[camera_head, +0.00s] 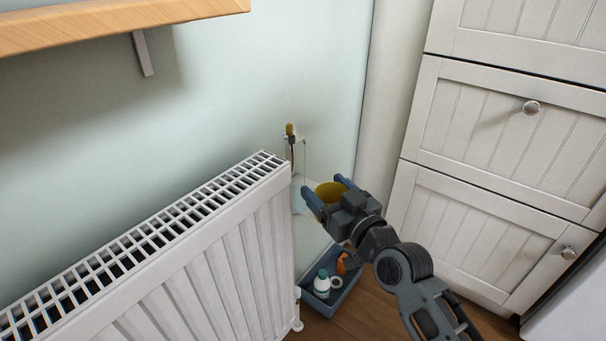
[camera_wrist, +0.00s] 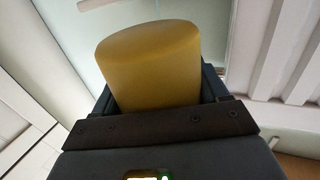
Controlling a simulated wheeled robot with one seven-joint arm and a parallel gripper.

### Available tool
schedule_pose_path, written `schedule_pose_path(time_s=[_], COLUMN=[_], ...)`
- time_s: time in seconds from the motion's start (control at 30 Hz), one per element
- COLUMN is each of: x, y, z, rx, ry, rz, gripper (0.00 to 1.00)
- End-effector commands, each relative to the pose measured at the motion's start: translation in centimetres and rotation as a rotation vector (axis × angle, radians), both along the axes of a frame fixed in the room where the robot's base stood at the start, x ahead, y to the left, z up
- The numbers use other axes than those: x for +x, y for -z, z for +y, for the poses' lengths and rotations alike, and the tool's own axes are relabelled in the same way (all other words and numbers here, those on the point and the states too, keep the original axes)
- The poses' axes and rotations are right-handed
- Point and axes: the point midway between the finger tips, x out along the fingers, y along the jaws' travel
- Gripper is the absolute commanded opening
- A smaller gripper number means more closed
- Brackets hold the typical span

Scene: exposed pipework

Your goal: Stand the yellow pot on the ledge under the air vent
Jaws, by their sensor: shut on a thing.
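My gripper (camera_head: 325,194) is shut on the yellow pot (camera_head: 328,191), which sits between its two fingers, clear of the floor. In the wrist view the pot (camera_wrist: 155,65) fills the space between the fingers, with its sides against them. A small brass-coloured fitting on a dark pipe, apparently the air vent (camera_head: 290,130), stands by the wall beyond the radiator's end. Below it a pale surface, apparently the ledge (camera_head: 299,204), shows just left of my gripper. My gripper and the pot hide part of it, and I cannot tell how far the pot is from it.
The white radiator (camera_head: 240,240) stands close on the left. White drawers (camera_head: 500,150) stand on the right. A blue crate (camera_head: 322,300) with bottles lies on the floor below my gripper. A wooden shelf (camera_head: 120,22) juts out at upper left.

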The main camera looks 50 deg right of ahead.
Motion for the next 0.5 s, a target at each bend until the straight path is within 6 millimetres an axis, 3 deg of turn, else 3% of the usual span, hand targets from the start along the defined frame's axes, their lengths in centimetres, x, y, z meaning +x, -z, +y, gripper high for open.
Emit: schedule_pose_path(time_s=[0.2,0.5], x=[4.0,6.0], y=[-0.1,0.0], z=[-1.7,-2.3], rx=[-0.002,0.000], ry=[0.002,0.001], rz=[-0.002,-0.001], gripper=[0.44,0.44])
